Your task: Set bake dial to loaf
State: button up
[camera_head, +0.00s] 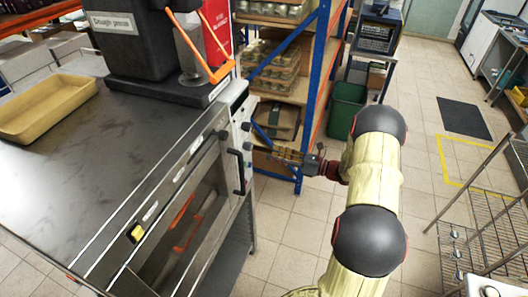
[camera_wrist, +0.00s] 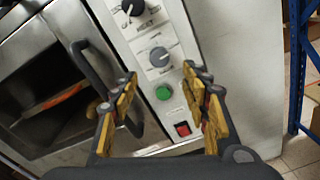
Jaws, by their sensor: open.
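The oven (camera_head: 165,195) stands at the left in the head view, with its control panel (camera_head: 240,125) at the right end of its front. In the wrist view the panel carries a black dial (camera_wrist: 133,7) at the top edge, partly cut off. Below it are a grey dial (camera_wrist: 159,57), a green button (camera_wrist: 164,92) and a red switch (camera_wrist: 182,129). The dial labels are too small to read surely, so I cannot tell which is the bake dial. My gripper (camera_wrist: 160,77) is open and empty, facing the panel, its fingertips on either side of the grey dial's lower area in the picture.
A black door handle (camera_wrist: 92,68) lies close to my left finger. A yellow tray (camera_head: 45,108) and a dark machine (camera_head: 135,40) sit on the oven's top. A blue-post shelf (camera_head: 318,75) and a green bin (camera_head: 346,108) stand behind. The floor at right is partly clear, with a wire rack (camera_head: 490,225).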

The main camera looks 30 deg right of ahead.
jog(key=shift+v, duration=1.45)
jog(key=s+a+f+n+g, duration=0.4)
jog(key=s+a+f+n, duration=0.1)
jog(key=s+f, duration=0.1)
jog(key=s+a+r+n+g+h+b, duration=0.1)
jog(key=s+a+n+g+b, duration=0.1)
jog(key=s+a+n+g, duration=0.75)
jog(key=s+a+r+n+t+h+b, duration=0.4)
jog(key=s+a+r+n+h+b, duration=0.5)
jog(key=n, duration=1)
jog(key=s+a+r+b, duration=0.1)
jog(key=s+a+r, duration=0.2)
jog(key=r, duration=0.1)
jog(key=shift+r+t+b, duration=0.25)
jog(key=shift+t+b, duration=0.1)
jog(key=shift+b, duration=0.05)
